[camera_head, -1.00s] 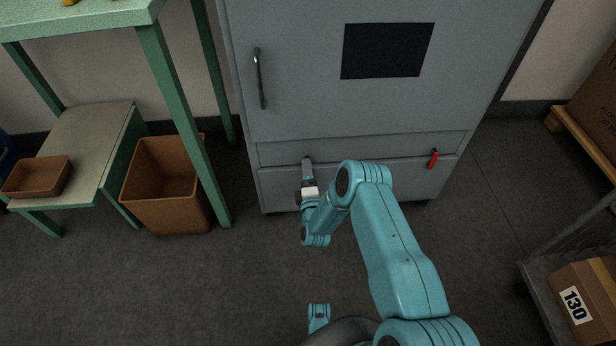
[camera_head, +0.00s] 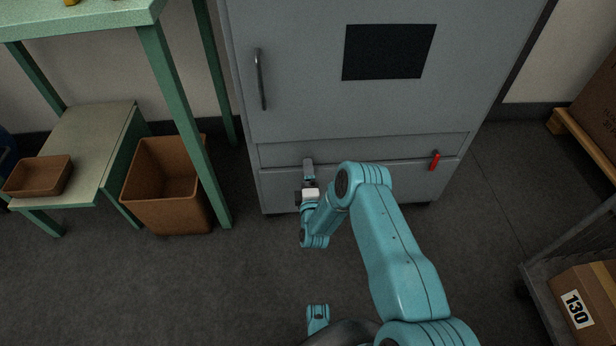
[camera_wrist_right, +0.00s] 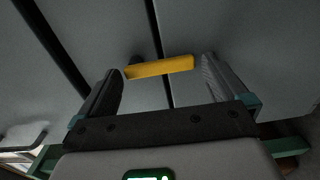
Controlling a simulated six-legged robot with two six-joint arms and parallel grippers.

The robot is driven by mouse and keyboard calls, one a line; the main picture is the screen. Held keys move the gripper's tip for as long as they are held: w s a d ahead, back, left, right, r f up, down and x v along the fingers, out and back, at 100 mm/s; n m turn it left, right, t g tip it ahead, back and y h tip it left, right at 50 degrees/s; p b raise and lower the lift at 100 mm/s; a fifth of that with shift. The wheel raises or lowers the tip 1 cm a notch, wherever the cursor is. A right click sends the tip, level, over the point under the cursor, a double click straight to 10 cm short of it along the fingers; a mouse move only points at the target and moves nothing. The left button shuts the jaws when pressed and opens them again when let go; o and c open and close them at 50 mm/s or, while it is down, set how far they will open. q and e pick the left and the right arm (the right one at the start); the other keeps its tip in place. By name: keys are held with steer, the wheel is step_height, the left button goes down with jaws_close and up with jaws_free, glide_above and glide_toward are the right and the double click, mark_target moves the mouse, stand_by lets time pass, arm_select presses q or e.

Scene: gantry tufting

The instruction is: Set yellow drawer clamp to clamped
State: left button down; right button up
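The yellow drawer clamp (camera_wrist_right: 160,67) shows in the right wrist view as a short bar lying nearly level across a dark seam of the grey cabinet. My right gripper (camera_wrist_right: 164,64) is open, with one finger on each side of the bar and a gap visible at both ends. In the head view my right gripper (camera_head: 308,172) is at the left part of the cabinet's low drawer (camera_head: 375,178). There the yellow clamp is hidden behind the gripper. My left gripper is not in view.
A red clamp (camera_head: 434,161) sits on the drawer's right side. The grey cabinet (camera_head: 300,60) has a door handle (camera_head: 260,80). A brown bin (camera_head: 165,200) and green table (camera_head: 80,20) stand left. A cart (camera_head: 550,265) with a box stands right. Floor before the cabinet is mostly clear.

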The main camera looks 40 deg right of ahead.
steer(key=p+v, duration=1.2)
steer(key=v, duration=0.4)
steer(key=shift+p, duration=0.4)
steer(key=shift+s+a, duration=0.15)
